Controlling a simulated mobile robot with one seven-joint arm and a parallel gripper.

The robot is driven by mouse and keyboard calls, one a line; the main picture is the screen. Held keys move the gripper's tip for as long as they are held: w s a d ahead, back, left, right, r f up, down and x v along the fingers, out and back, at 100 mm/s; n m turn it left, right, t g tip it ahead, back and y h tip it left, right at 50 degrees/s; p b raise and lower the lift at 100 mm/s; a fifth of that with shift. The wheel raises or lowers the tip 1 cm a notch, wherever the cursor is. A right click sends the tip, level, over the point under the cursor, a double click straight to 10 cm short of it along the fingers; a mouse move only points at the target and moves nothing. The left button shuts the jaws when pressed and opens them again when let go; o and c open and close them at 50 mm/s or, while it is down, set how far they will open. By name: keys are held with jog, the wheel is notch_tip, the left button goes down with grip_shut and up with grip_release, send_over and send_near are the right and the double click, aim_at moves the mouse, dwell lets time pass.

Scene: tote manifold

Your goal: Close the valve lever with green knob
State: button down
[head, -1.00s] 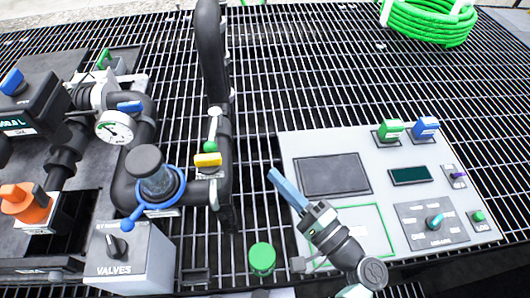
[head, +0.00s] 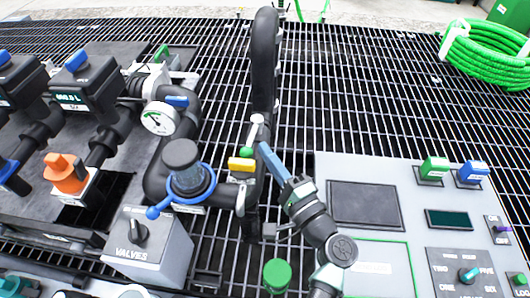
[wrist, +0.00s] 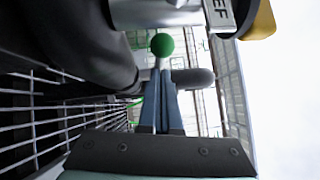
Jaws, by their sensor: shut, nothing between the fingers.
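The valve lever (head: 257,130) is a pale metal arm on the upright black pipe, with a green ball knob (head: 246,152) at its lower end. The knob also shows in the wrist view (wrist: 162,45), just beyond my fingertips. My gripper (head: 264,147) has its blue fingers together with nothing between them. Its tips are just right of the knob and lever in the head view. In the wrist view the fingers (wrist: 166,74) point at the knob; I cannot tell whether they touch it.
A yellow block (head: 241,165) sits just below the knob. The black pipe (head: 264,60) rises behind. A blue ring valve (head: 188,180) is to the left, and a grey control panel (head: 390,180) to the right. A green cylinder (head: 277,275) stands in front. Open grating lies beyond.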

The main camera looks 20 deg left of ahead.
jog(key=shift+a+r, duration=0.1)
jog(key=shift+a, duration=0.25)
jog(key=shift+s+a+b, duration=0.2)
jog(key=shift+s+a, duration=0.1)
jog(key=shift+a, duration=0.3)
jog(key=shift+s+a+b, duration=0.15)
jog(key=shift+s+a, duration=0.15)
jog(key=shift+a, duration=0.25)
jog(key=shift+d, duration=0.15)
